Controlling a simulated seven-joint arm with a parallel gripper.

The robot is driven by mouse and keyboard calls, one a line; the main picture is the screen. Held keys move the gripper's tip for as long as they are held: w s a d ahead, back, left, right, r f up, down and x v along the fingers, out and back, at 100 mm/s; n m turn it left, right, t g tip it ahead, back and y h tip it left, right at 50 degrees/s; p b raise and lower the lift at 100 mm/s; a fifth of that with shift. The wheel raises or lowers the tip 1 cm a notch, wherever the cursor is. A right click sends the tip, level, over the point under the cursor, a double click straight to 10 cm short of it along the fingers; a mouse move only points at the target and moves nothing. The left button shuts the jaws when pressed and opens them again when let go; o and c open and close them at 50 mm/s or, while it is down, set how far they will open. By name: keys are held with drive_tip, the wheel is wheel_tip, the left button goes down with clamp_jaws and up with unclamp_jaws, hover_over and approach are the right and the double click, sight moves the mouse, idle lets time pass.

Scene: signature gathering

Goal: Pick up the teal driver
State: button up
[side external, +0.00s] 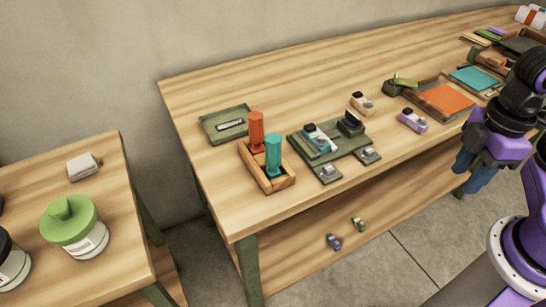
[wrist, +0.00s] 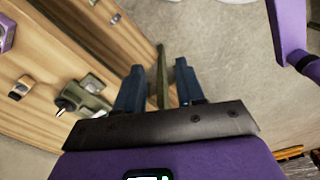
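The teal driver (side external: 273,154) stands upright, handle up, in a small wooden holder (side external: 270,186) near the left end of the workbench in the side external view. An orange-red driver (side external: 256,130) stands beside it in the same holder. Their lower ends are hidden by the holder. My gripper (side external: 468,183) is at the far right, off the bench's front edge and well away from the holder. In the wrist view my gripper (wrist: 158,75) has its two blue fingers apart with nothing held between them. The teal driver does not show in the wrist view.
A green stand (side external: 335,155) with several small devices sits right of the holder. A green tray (side external: 226,124) lies behind it. A purple stamp-like item (side external: 413,121) and a wooden tray with an orange pad (side external: 446,99) are farther right.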

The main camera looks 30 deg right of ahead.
drive_tip(key=o, duration=0.5)
drive_tip(key=n, duration=0.2)
approach(271, 137)
wheel_tip(271, 137, down, 10)
drive_tip(key=shift+w+a+r, duration=0.1)
drive_tip(key=shift+a+r, duration=0.05)
drive_tip(key=shift+f, duration=2.7)
